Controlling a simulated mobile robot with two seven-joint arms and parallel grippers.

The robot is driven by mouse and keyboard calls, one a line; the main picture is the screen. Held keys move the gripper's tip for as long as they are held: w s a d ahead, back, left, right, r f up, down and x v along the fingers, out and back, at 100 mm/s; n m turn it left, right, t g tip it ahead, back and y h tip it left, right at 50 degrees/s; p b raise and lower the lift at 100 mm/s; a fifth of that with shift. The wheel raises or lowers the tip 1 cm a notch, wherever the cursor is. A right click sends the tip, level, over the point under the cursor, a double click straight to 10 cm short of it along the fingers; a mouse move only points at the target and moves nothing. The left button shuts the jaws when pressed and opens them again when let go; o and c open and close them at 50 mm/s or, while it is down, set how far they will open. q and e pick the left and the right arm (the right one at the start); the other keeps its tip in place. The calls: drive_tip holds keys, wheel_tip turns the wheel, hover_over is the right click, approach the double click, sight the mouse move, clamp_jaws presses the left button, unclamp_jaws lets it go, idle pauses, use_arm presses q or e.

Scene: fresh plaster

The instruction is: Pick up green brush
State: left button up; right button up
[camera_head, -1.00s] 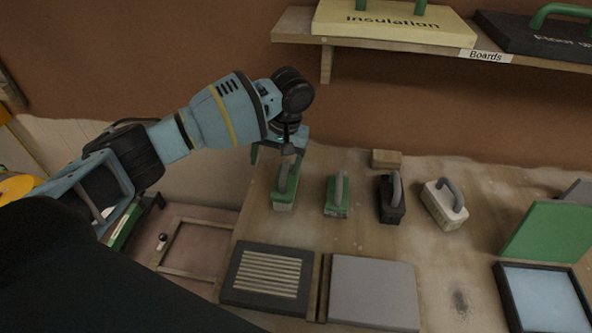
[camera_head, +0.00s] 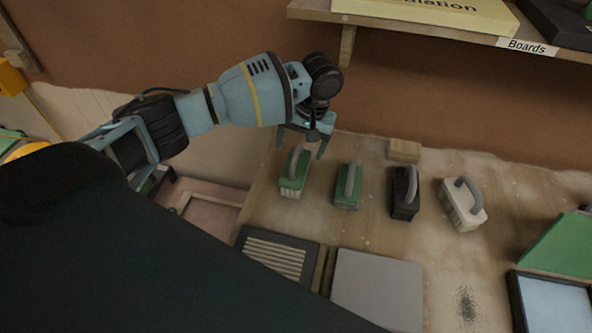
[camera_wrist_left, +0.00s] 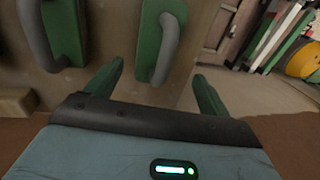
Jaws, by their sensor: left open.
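Two green brushes with grey handles stand on the workbench. The left green brush (camera_head: 291,186) is nearest my left gripper (camera_head: 300,149); the other green brush (camera_head: 347,198) stands to its right. My left gripper is open and empty, over the far end of the left green brush. In the left wrist view, the left green brush (camera_wrist_left: 153,28) shows between and beyond the two open green fingers (camera_wrist_left: 159,70). The other green brush (camera_wrist_left: 66,28) is outside them to the left. I cannot tell how far the fingers are from the handle. My right gripper is not in view.
A black brush (camera_head: 405,205) and a white brush (camera_head: 462,212) stand further right. A small wooden block (camera_head: 404,150) lies behind them. A slatted dark-framed panel (camera_head: 275,255) and a grey board (camera_head: 378,290) lie in front. A shelf (camera_head: 420,27) overhangs the back wall.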

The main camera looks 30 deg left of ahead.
sight(298, 167)
use_arm(q)
drive_tip(key=f, duration=0.1)
drive_tip(key=s+f, duration=0.1)
drive_tip(key=f, duration=0.2)
drive_tip(key=shift+s+d+f, duration=0.1)
drive_tip(key=shift+s+f, duration=0.1)
drive_tip(key=shift+s, duration=0.05)
drive_tip(key=shift+f, duration=0.3)
drive_tip(key=shift+r, duration=0.1)
drive_tip(key=c, duration=1.1)
drive_tip(key=shift+c, duration=0.2)
drive_tip(key=shift+r, duration=0.1)
